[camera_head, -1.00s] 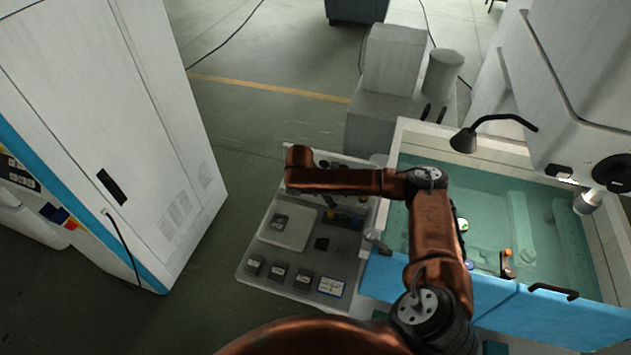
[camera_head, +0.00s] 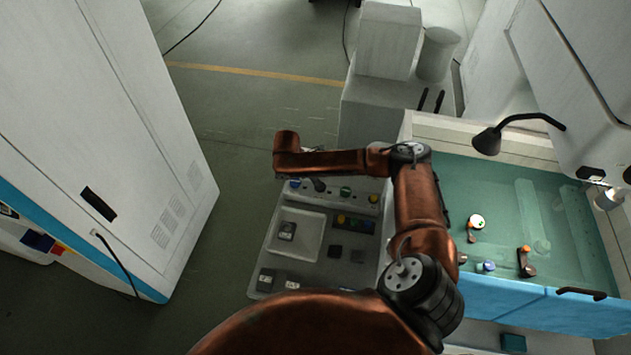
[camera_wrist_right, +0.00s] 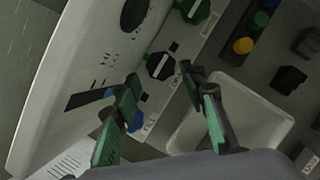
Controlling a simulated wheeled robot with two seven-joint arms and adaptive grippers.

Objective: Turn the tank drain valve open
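In the right wrist view a row of knobs lines a light panel: a green knob (camera_wrist_right: 192,8), a black knob with a pale bar (camera_wrist_right: 160,66) and a blue knob (camera_wrist_right: 136,120). Their labels are too small to read surely, so I cannot tell which is the drain valve. My right gripper (camera_wrist_right: 162,80) is open and empty, its green fingers either side of the black knob in the picture; contact cannot be told. In the head view the blue (camera_head: 295,184), black (camera_head: 319,184) and green (camera_head: 345,192) knobs show below my arm. My left gripper is out of view.
A pale tray (camera_head: 296,251) and small buttons (camera_head: 355,223) sit on the panel. The water tank (camera_head: 560,215) stands right, holding orange-topped fittings (camera_head: 525,260); a black lamp (camera_head: 487,141) overhangs it. A tall white cabinet (camera_head: 130,130) stands left, with open floor between.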

